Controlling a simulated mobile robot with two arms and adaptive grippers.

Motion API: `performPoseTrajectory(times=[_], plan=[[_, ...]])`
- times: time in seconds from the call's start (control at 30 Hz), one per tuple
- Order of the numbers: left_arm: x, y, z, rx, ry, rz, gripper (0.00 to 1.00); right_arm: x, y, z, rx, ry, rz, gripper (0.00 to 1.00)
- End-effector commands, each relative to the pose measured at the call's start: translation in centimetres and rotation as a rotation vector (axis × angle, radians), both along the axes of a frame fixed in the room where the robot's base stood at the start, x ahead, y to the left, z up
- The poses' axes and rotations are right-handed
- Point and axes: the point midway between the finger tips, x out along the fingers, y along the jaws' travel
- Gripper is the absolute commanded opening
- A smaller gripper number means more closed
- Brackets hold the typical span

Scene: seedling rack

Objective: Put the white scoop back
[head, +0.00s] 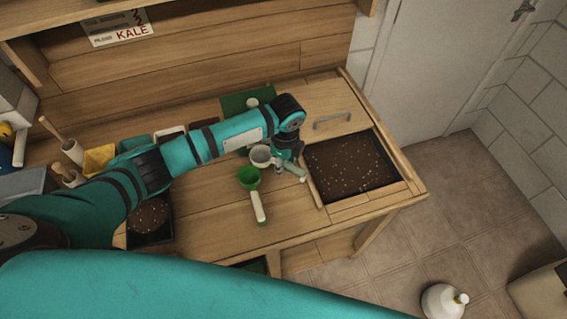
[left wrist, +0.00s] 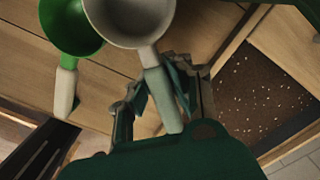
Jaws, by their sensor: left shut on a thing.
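The white scoop (head: 260,156) is on or just above the wooden bench, its bowl pointing left; I cannot tell whether it touches the wood. My left gripper (head: 289,168) is shut on its pale handle. In the left wrist view the white scoop (left wrist: 128,22) has its handle between the fingers of the left gripper (left wrist: 163,100). The green scoop (head: 249,178) with a cream handle lies close in front of the white one. It also shows in the left wrist view (left wrist: 66,28), partly overlapped by the white bowl. My right gripper is not in view.
A dark soil tray (head: 350,168) with pale specks is set in the bench at right. A green mat (head: 240,103) and a yellow pot (head: 99,159) are at the back. A smaller soil tray (head: 150,216) is at left.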

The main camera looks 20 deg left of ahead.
Motion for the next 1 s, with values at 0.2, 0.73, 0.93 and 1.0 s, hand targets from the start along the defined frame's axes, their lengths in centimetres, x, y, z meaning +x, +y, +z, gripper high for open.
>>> performPoseTrajectory(times=[0.2,0.73,0.93,1.0], plan=[[0.0,0.0,-0.8,0.0,0.002,0.001,0.0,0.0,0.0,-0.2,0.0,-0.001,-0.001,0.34],[0.0,0.0,-0.6,0.0,0.0,0.0,0.39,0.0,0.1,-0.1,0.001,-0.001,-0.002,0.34],[0.1,-0.1,1.6,-0.002,-0.004,-0.001,0.39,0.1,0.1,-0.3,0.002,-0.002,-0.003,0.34],[0.1,-0.1,3.0,-0.002,-0.004,0.0,0.39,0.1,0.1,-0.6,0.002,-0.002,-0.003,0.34]])
